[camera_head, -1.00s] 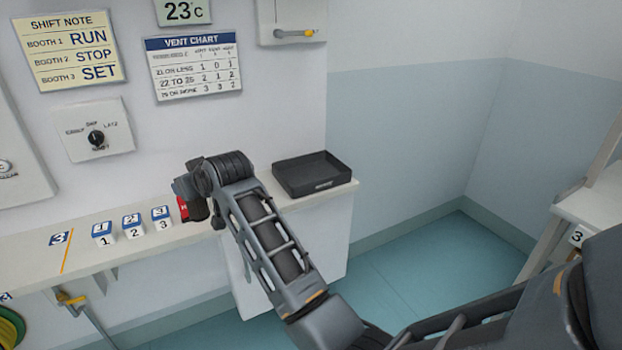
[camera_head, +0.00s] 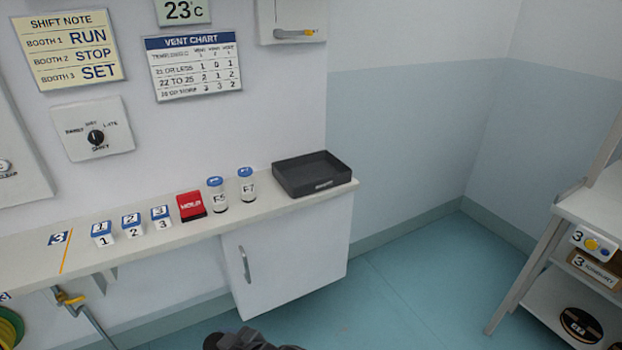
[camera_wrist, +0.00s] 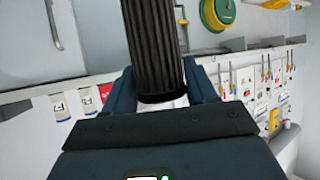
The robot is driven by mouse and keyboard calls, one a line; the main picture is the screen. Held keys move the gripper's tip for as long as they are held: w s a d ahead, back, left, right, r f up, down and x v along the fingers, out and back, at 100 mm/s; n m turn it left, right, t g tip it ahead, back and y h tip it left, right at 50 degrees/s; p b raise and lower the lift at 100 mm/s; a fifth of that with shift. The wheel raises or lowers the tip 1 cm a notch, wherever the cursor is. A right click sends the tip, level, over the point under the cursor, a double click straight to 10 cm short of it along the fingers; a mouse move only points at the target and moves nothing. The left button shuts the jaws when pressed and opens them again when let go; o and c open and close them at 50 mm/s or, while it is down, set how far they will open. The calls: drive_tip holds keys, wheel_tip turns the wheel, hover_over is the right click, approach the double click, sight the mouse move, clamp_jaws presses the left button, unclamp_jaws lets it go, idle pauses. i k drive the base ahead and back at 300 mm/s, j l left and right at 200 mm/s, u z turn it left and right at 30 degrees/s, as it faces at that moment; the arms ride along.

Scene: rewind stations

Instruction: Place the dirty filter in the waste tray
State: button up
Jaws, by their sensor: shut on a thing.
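My gripper (camera_wrist: 163,90) shows in the wrist view, shut on a dark ribbed cylinder, the filter (camera_wrist: 153,42). The filter sticks out away from the jaws and its far end is cut off by the top edge. A pale part of it shows between the fingers. In the head view the filter is not visible, and only a dark part of my arm shows at the bottom edge. The waste tray is most likely the black open tray (camera_head: 313,187) at the right end of the wall shelf. It looks empty, and my gripper is away from it.
On the shelf (camera_head: 275,208), left of the tray, stand two blue-capped jars (camera_head: 217,197), a red HOLD block (camera_head: 191,206) and several numbered blocks (camera_head: 132,226). A cabinet (camera_head: 290,262) hangs below. A rack (camera_head: 572,250) stands at the right. The floor between is clear.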

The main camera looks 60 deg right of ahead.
sight(310, 177)
drive_tip(key=i+l+z, duration=0.15)
drive_tip(key=l, duration=0.25)
drive_tip(key=i+l+z, duration=0.2)
drive_tip(key=l, duration=0.15)
drive_tip(key=i+l+z, duration=0.15)
drive_tip(key=l, duration=0.2)
